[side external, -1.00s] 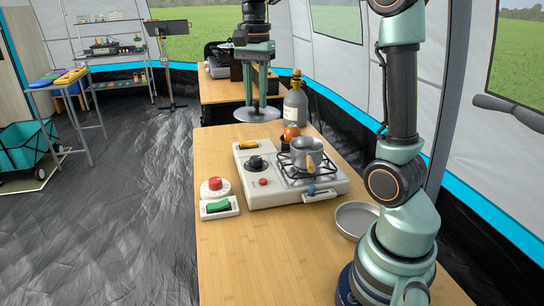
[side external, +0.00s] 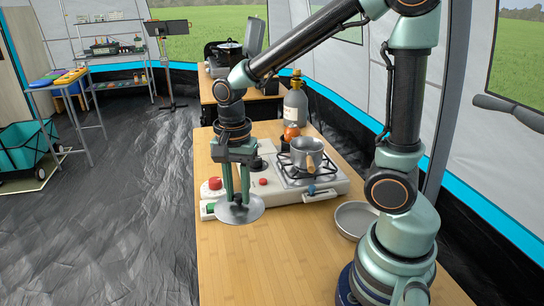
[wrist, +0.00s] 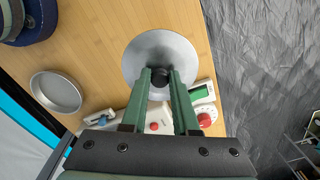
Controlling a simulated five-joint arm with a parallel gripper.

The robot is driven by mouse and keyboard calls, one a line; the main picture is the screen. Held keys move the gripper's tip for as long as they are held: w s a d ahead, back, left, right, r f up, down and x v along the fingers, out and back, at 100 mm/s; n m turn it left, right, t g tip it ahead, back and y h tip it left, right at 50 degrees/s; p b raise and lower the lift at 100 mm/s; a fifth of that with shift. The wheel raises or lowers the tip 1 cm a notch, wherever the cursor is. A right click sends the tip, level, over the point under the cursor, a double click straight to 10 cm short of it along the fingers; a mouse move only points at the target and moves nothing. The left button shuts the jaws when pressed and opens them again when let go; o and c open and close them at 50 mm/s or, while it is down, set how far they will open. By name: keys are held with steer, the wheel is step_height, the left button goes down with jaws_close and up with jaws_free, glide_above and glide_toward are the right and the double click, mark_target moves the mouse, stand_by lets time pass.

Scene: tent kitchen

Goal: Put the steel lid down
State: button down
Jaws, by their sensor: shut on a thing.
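The steel lid (side external: 240,214) is a flat grey disc with a dark knob. My gripper (side external: 238,198) is shut on the knob, with the lid hanging level below the fingers. In the side view the lid is in front of the stove's near left corner. In the wrist view the lid (wrist: 146,50) shows beyond the fingertips of my gripper (wrist: 160,76), with wooden table around it. I cannot tell exactly how high the lid is above the table.
The stove (side external: 330,186) carries a steel pot (side external: 306,150). A shallow round pan (side external: 352,218) sits right, near my base. The front table (side external: 270,265) is clear.

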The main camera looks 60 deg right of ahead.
mark_target(254, 206)
step_height(254, 206, down, 11)
steer(key=shift+r, duration=0.15)
stand_by(0.4)
steer(key=c, duration=0.7)
jaws_free()
step_height(254, 206, up, 11)
steer(key=shift+r, duration=0.2)
steer(key=shift+r+n, duration=0.3)
steer(key=shift+r, duration=0.3)
steer(key=s+r+n+t, duration=0.1)
steer(key=r+n+t, duration=0.1)
steer(key=n, duration=0.2)
steer(key=s+d+r+n+t, duration=0.1)
steer(key=r+n, duration=0.2)
steer(key=n, duration=0.2)
steer(key=s+d+r+n+t, duration=0.1)
steer(key=r+n+t, duration=0.1)
steer(key=n, duration=0.3)
steer(key=shift+s+r+t, duration=0.3)
steer(key=shift+r, duration=0.2)
